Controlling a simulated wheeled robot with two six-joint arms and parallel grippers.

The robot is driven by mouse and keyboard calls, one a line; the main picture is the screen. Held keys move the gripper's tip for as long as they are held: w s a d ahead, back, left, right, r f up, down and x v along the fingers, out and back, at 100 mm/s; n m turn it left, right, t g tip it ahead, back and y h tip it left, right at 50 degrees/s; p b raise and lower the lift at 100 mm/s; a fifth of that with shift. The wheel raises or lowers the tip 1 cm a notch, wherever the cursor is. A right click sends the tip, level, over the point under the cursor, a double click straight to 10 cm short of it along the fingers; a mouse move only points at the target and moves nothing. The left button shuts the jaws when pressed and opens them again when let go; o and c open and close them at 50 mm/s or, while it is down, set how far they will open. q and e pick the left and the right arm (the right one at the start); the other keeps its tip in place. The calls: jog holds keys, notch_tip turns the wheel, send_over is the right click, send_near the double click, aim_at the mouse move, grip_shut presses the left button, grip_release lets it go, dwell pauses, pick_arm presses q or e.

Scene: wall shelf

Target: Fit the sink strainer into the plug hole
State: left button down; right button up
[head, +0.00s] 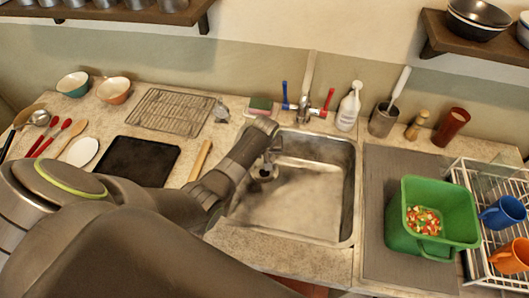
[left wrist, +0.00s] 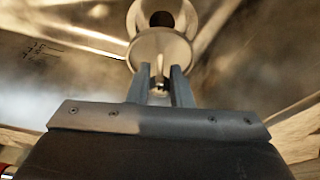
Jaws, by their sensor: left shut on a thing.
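My left gripper (head: 268,155) reaches over the left part of the steel sink (head: 305,205). In the left wrist view its two fingers (left wrist: 162,85) are shut on the small knob of the metal sink strainer (left wrist: 158,47). The strainer's round body shows just beyond the fingertips, and it also appears in the head view (head: 264,174) low inside the sink. Just past it in the left wrist view is a round metal rim with a dark opening, which looks like the plug hole (left wrist: 162,18). Strainer and opening overlap in view, so their gap is unclear. My right gripper is out of view.
The tap (head: 306,88) with blue and red handles stands behind the sink. A soap bottle (head: 349,108) is to its right. A green tub (head: 408,228) with chopped food sits on the right drainer. A black board (head: 139,160) and wooden-handled item (head: 200,160) lie left.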

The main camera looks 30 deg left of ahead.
pick_arm(q)
jog(key=shift+f+b, duration=1.8)
jog(key=shift+f, duration=1.05)
jog(key=shift+p, duration=0.65)
jog(key=shift+f+b, duration=0.95)
jog(key=shift+f, duration=0.2)
jog(key=c, duration=1.2)
grip_release()
jog(key=shift+c, duration=0.2)
jog(key=shift+r, duration=0.1)
jog(key=shift+s+d+r, duration=0.15)
jog(key=shift+r, duration=0.5)
jog(key=p+v, duration=0.1)
jog(key=v, duration=1.5)
